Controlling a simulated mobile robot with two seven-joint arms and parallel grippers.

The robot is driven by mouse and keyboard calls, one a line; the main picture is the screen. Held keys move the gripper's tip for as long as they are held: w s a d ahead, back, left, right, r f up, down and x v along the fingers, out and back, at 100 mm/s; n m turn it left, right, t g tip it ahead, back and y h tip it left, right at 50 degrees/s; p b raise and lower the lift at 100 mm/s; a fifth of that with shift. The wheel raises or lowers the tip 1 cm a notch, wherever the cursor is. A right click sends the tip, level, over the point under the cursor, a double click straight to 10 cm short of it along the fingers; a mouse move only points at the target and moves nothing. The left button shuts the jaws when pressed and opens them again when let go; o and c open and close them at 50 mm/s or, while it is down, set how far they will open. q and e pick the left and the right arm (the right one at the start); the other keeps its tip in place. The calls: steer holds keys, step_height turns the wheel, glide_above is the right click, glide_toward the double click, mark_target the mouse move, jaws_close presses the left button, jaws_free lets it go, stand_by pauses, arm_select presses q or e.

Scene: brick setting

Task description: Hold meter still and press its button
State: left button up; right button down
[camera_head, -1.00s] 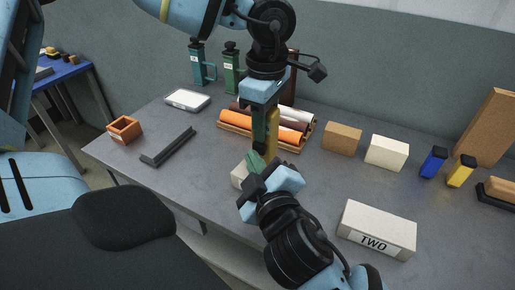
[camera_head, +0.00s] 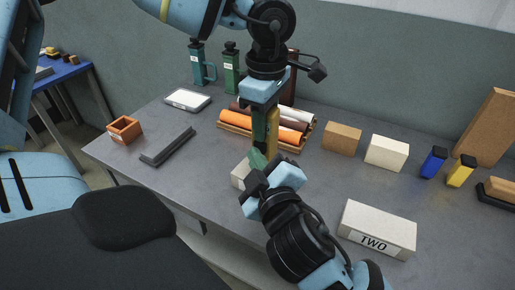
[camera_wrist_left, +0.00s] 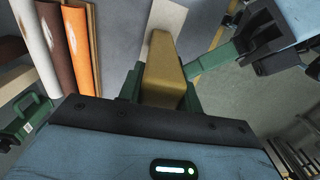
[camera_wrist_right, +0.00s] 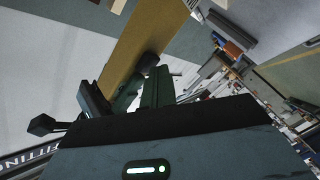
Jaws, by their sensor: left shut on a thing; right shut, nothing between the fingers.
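The meter, a long yellow body, is in my left gripper (camera_head: 265,132). The meter (camera_head: 272,128) hangs upright in the head view, above the front part of the grey table. In the left wrist view the meter (camera_wrist_left: 165,72) stands between the green fingers. My right gripper (camera_head: 257,158) is shut and empty, with its green fingertips close to the meter's lower part. In the right wrist view the meter (camera_wrist_right: 150,35) shows a dark knob-like part (camera_wrist_right: 148,60) just beyond the fingertips (camera_wrist_right: 142,90). I cannot tell whether they touch it.
A cream block (camera_head: 239,175) sits just behind my right gripper. A tray of orange and white rolls (camera_head: 235,122) lies behind the meter. A white box marked TWO (camera_head: 375,228) is at the right front. A grey bar (camera_head: 167,147) and an orange box (camera_head: 124,130) are left.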

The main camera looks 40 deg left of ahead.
steer(key=shift+s, duration=0.1)
stand_by(0.3)
steer(key=shift+s+d, duration=0.25)
steer(key=shift+s, duration=0.45)
steer(key=shift+s, duration=0.1)
steer(key=shift+s+d, duration=0.2)
steer(key=shift+s, duration=0.6)
steer(key=shift+s+d, duration=0.15)
steer(key=shift+s, duration=0.6)
steer(key=shift+s+d, duration=0.2)
steer(key=shift+s, duration=0.6)
arm_select(q)
steer(key=o, duration=1.2)
steer(key=shift+r, duration=0.1)
step_height(320, 180, up, 12)
steer(key=shift+f, duration=0.1)
